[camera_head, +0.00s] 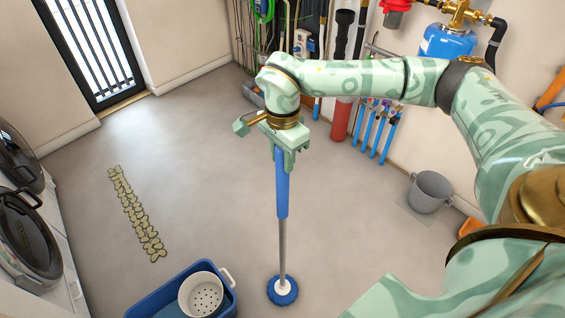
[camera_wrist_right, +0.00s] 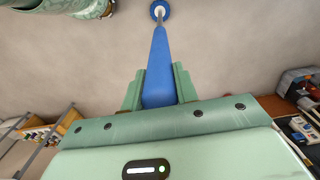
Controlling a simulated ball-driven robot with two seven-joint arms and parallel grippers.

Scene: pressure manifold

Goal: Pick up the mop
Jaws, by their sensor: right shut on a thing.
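The mop (camera_head: 282,190) has a blue grip, a grey metal pole and a round blue head with a white centre. It hangs almost upright, its head low in the head view, near the floor; I cannot tell whether it touches. My right gripper (camera_head: 284,150) is shut on the upper part of the blue grip. In the right wrist view the blue grip (camera_wrist_right: 158,65) lies between the two green fingers of the right gripper (camera_wrist_right: 159,85), and the mop head shows small at the top. My left gripper is not in view.
A blue mop bucket (camera_head: 160,303) with a white strainer (camera_head: 201,296) stands left of the mop head. A grey bucket (camera_head: 430,191) stands at the right by the wall with pipes. Washing machines (camera_head: 28,235) line the left edge. The floor between is open, with a leaf-patterned strip (camera_head: 137,212).

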